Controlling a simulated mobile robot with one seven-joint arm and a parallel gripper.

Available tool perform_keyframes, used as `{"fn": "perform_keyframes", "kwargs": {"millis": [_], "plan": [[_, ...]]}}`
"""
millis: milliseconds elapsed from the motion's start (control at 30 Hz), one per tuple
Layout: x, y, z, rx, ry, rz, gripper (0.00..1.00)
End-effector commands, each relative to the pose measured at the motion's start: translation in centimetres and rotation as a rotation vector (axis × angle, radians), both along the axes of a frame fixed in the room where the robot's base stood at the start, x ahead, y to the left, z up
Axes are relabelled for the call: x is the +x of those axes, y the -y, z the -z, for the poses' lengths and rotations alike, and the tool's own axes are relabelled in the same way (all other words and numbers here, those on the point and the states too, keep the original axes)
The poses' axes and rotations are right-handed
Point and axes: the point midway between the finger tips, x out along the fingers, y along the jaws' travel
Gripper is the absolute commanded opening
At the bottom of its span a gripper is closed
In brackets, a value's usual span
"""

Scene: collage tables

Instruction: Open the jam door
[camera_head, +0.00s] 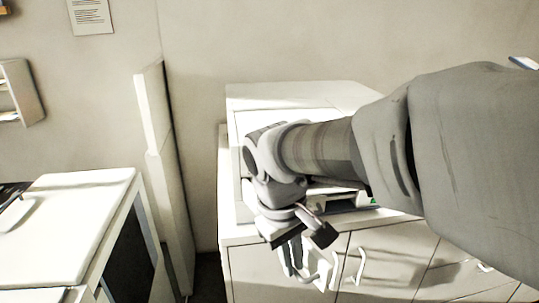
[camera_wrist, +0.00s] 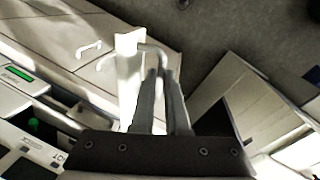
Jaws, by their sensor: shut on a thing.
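My gripper (camera_wrist: 162,74) reaches down in front of a white cabinet (camera_head: 265,277). It also shows in the head view (camera_head: 291,268), below my arm. Its two dark fingers are close together on a curved white handle (camera_wrist: 156,52). The handle is beside a narrow white panel (camera_wrist: 128,82), which stands out from the cabinet front in the wrist view. My fingers partly hide the handle. I cannot tell which part is the jam door.
A white machine (camera_head: 290,93) stands on the cabinet, partly hidden by my arm; its green display (camera_wrist: 18,74) shows in the wrist view. Other cabinet handles (camera_head: 361,266) are close on the right. A white counter (camera_head: 75,215) stands left, with a narrow floor gap between.

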Motion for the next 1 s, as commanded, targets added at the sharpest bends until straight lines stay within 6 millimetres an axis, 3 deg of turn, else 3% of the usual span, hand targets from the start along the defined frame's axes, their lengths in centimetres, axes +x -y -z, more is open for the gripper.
{"fn": "perform_keyframes", "kwargs": {"millis": [300, 600, 800, 1000], "plan": [[-1.6, -7.8, 0.0, 0.001, -0.001, 0.265, 0.00], [-1.3, -14.4, -0.1, 0.002, -0.002, 0.508, 0.00], [-0.5, -17.6, -0.2, 0.002, 0.000, 0.633, 0.00], [0.1, -19.5, -0.1, 0.002, 0.001, 0.712, 0.00]]}}
